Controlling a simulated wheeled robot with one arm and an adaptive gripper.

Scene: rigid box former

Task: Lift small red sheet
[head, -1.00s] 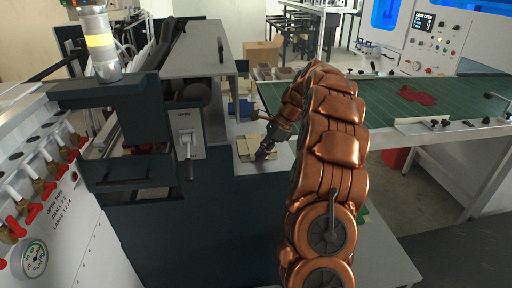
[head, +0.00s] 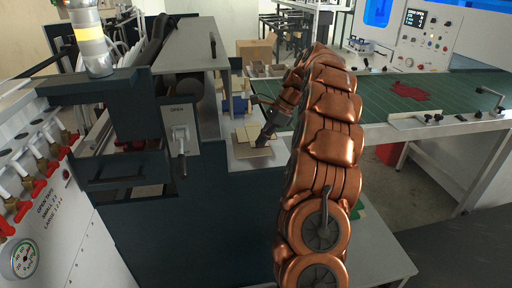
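A small red sheet (head: 410,91) with an irregular outline lies flat on the green ruled work surface (head: 455,88) at the right. My copper-coloured arm rises through the middle of the picture and bends over at its top. My dark gripper (head: 262,141) points down and left, at the right edge of a few tan board pieces (head: 243,137) on a pale ledge. It is well to the left of the red sheet. The fingertips are small and dark, so I cannot tell their opening or whether they touch the tan pieces.
A dark machine with a grey top (head: 186,45) and a lever panel marked OPEN (head: 180,125) stands at the left. A cardboard box (head: 256,50) and small bins are behind. A metal bar with clamps (head: 445,121) edges the green surface. A control panel (head: 425,35) stands behind it.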

